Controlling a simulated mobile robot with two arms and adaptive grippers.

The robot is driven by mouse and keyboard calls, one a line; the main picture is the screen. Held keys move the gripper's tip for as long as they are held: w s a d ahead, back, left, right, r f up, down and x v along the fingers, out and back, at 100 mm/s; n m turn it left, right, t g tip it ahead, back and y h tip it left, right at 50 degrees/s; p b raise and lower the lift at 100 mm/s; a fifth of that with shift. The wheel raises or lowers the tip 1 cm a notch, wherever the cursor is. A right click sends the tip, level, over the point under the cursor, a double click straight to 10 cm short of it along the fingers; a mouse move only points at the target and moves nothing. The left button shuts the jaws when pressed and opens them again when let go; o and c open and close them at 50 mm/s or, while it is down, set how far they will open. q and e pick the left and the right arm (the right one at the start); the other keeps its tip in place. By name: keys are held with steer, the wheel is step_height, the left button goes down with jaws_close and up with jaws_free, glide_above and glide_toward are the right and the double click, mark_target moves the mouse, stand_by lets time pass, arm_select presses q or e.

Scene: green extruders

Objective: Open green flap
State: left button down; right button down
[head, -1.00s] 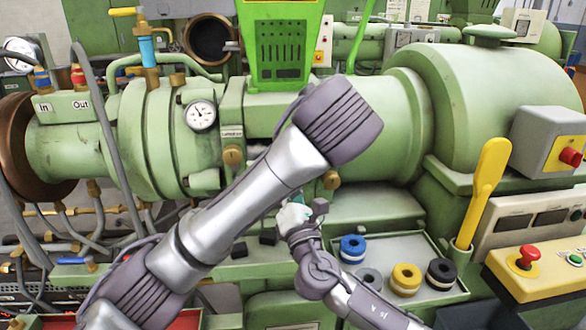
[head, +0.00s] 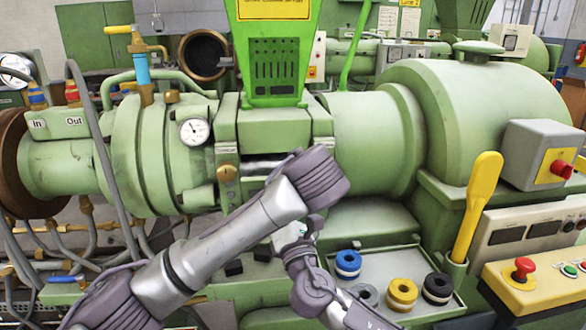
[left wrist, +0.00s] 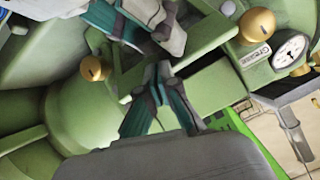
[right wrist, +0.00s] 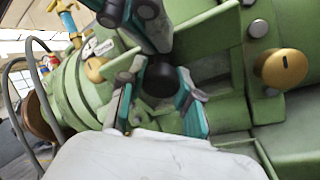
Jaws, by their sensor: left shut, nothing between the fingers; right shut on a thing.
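In the head view the green machine's opening (head: 262,166) shows a shiny metal part below a raised-looking green cover (head: 266,130); which panel is the flap is not certain. My left gripper's tips are hidden behind its purple wrist in the head view. In the left wrist view my left gripper (left wrist: 162,75) is shut and empty, beside green panels. My right gripper, partly visible in the head view (head: 300,228), is low in front of the machine. In the right wrist view it (right wrist: 156,80) is shut on a round black knob (right wrist: 160,78), just below my left gripper (right wrist: 133,15).
A brass knob (head: 228,175) sticks out left of the opening. The green hopper (head: 275,50) stands above. A tray (head: 372,258) with coloured rings and a yellow handle (head: 478,205) are at the right. Hoses and pipes (head: 92,150) are at the left. My two arms are close together.

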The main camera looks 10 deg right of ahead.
arm_select(q)
steer(key=shift+s+a+f, duration=0.1)
steer(key=shift+f, duration=0.2)
arm_select(e)
steer(key=shift+d, duration=0.1)
